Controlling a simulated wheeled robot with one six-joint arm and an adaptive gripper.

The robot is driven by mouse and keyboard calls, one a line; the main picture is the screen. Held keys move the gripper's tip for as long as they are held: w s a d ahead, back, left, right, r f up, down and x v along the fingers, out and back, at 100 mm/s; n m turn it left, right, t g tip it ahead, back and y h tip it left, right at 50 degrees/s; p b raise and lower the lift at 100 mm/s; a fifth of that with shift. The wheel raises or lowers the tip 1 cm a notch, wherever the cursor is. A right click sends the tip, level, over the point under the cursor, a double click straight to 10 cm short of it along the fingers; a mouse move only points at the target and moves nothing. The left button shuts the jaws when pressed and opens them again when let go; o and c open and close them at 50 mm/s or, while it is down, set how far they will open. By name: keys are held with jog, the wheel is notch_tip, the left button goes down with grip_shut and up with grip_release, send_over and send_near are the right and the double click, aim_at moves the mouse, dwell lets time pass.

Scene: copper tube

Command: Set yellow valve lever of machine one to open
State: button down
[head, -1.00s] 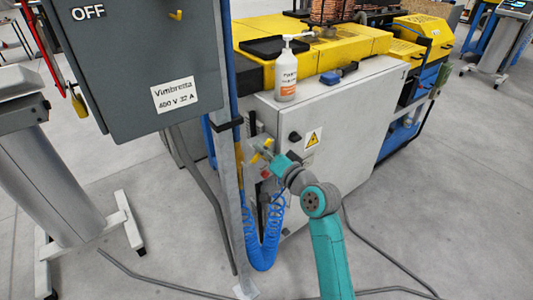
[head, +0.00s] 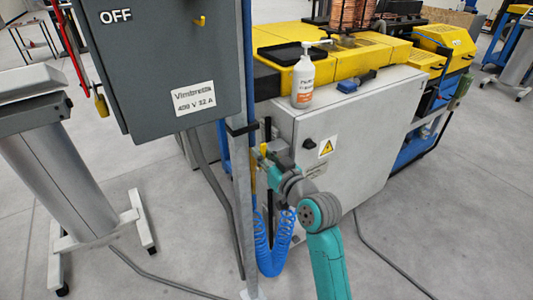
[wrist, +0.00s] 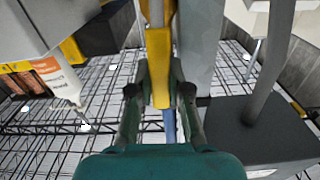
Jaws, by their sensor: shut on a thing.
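The yellow valve lever (wrist: 158,55) runs up and down the middle of the wrist view, between my two fingers. My gripper (wrist: 159,85) is shut on it, with one finger on each side. In the head view a small yellow part of the lever (head: 263,151) shows beside the grey post, at the left side of the machine's light grey cabinet (head: 350,145). My gripper (head: 270,160) is there too, small and partly hidden by my wrist. The valve body behind the lever is mostly hidden.
A grey upright post (head: 241,190) stands close left of my gripper, with a blue coiled hose (head: 268,250) below. A grey switch box (head: 160,60) marked OFF is at upper left. A white pump bottle (head: 303,82) stands on the cabinet. A dark cable crosses the floor.

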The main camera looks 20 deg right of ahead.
jog(key=shift+a+n, duration=0.25)
jog(key=shift+n, duration=0.15)
jog(key=shift+f, duration=0.1)
jog(key=c, duration=1.1)
grip_release()
jog(key=shift+s, duration=0.15)
jog(key=s, duration=0.4)
jog(key=s+d, duration=0.1)
jog(key=s, duration=0.2)
jog(key=s+d, duration=0.1)
jog(key=s, duration=0.3)
jog(key=shift+s, duration=0.35)
